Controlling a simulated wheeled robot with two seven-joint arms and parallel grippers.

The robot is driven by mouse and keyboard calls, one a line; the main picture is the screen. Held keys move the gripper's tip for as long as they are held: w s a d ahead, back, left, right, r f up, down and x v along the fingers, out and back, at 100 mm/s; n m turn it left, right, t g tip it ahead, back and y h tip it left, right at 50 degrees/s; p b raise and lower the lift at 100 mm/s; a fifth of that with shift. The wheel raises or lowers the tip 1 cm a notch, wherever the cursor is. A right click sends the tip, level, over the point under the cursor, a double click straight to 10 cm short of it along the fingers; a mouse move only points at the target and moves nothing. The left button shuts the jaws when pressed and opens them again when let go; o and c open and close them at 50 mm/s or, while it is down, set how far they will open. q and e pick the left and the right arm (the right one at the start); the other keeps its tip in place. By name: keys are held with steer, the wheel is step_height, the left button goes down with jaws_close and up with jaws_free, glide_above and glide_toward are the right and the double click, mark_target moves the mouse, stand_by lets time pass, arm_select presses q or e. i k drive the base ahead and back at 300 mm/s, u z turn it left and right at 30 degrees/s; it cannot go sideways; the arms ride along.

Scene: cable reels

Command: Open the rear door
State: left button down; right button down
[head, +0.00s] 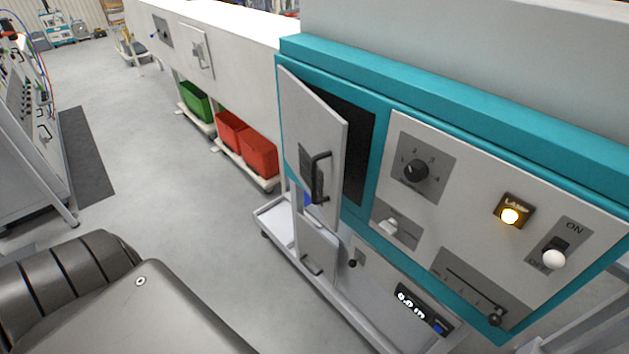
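A grey door (301,117) with a black bar handle (318,178) is on the left part of the teal-framed machine (397,86). It stands ajar, swung out to the left, and a dark opening (359,140) shows to its right. A smaller grey door (318,245) with a handle sits below it and looks shut. A white door (196,48) with a handle is on the long white unit farther back. I cannot tell from the picture which one is called the rear door. Neither of my grippers is in view.
The control panel (470,190) carries a knob, a lit amber lamp, a switch and sliders. Red bins (258,153) and a green bin (196,102) stand on low carts under the white unit. Another machine (30,130) stands at left. The grey floor (150,190) between is clear.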

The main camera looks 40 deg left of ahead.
mark_target(314, 136)
steer(key=u, duration=1.8)
steer(key=k, duration=1)
steer(key=z, duration=1.7)
steer(key=i, duration=0.5)
steer(key=u, duration=0.05)
